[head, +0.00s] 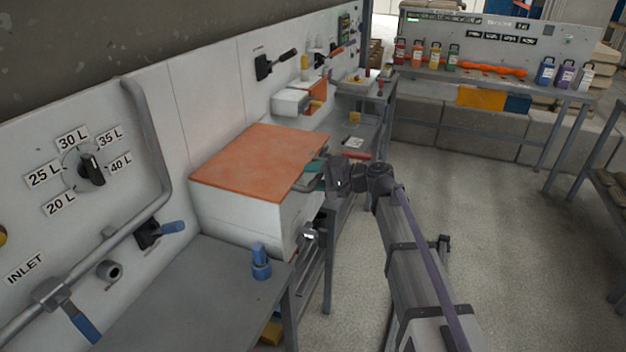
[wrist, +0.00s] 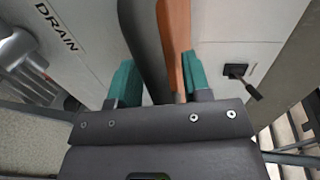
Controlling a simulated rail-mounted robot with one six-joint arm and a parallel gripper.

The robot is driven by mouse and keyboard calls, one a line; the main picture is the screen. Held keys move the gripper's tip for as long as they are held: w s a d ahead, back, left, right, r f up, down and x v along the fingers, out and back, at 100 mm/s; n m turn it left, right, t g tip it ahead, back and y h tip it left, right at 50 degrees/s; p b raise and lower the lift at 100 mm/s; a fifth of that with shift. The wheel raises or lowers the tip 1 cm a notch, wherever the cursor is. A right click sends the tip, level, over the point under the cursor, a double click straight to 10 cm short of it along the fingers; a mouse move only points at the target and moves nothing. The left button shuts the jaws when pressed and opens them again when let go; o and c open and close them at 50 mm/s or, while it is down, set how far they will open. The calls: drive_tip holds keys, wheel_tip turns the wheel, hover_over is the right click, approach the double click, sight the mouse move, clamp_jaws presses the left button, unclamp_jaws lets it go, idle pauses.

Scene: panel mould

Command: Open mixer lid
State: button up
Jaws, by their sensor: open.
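The mixer is a white box (head: 240,222) with a flat orange lid (head: 262,158) lying on top, apparently closed. In the head view my gripper (head: 315,176) is at the lid's right edge, with its teal fingers partly hidden. In the wrist view the two teal fingertips of my gripper (wrist: 157,78) stand apart. The orange lid edge (wrist: 173,45) and a dark grey bar (wrist: 146,42) run into the gap between them. The lid edge is close to the right finger; I cannot tell whether they touch.
A grey drain fitting (wrist: 22,62) is left of my gripper, by the DRAIN label. A black lever (wrist: 240,78) is on the wall at right. A grey bench (head: 190,300) with a blue fitting (head: 260,263) stands in front of the mixer.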

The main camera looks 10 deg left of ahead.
drive_tip(key=shift+a, duration=0.25)
drive_tip(key=shift+c, duration=0.4)
clamp_jaws()
